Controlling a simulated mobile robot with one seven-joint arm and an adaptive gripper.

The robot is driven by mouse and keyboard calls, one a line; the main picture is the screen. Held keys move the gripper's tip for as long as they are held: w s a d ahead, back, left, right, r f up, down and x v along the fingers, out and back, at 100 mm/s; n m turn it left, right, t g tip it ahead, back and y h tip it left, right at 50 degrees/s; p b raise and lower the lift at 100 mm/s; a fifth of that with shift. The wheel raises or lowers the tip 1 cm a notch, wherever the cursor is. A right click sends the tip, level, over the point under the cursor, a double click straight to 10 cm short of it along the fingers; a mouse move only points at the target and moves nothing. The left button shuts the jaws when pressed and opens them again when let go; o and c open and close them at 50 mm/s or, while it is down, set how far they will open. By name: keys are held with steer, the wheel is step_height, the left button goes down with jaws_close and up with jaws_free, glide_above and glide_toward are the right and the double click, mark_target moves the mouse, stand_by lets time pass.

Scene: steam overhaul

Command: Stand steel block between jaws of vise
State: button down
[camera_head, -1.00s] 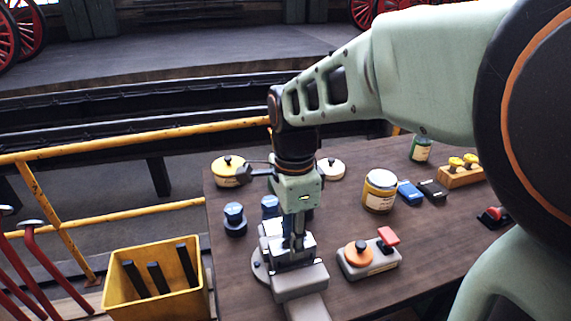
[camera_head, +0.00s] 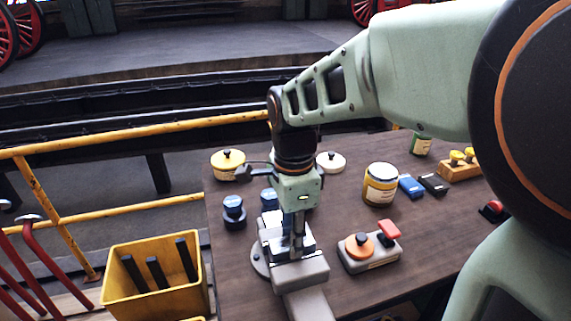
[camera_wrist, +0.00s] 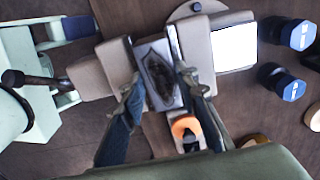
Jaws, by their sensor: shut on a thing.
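The vise (camera_head: 302,273) is a grey clamp on a round base near the front of the bench. In the wrist view its two beige jaws (camera_wrist: 88,78) lie on either side of the block. The steel block (camera_wrist: 153,58) is a grey, square-ended piece with a dark patch on its end. My gripper (camera_wrist: 160,84) is shut on it, one finger on each side. In the head view my gripper (camera_head: 298,240) points straight down over the vise. The block appears upright between the jaws, but its lower end is hidden, so I cannot tell whether it touches the vise bed.
An orange-knobbed box with a red switch (camera_head: 370,247) stands close right of the vise. Blue-topped pieces (camera_head: 234,212) stand left behind it. Tins and a jar (camera_head: 381,184) stand farther back. A yellow bin (camera_head: 157,285) with dark bars is left of the bench.

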steer(key=shift+f, duration=0.15)
steer(key=c, duration=1.8)
jaws_free()
steer(key=o, duration=0.4)
steer(key=shift+r+p, duration=3.2)
steer(key=shift+r, duration=0.8)
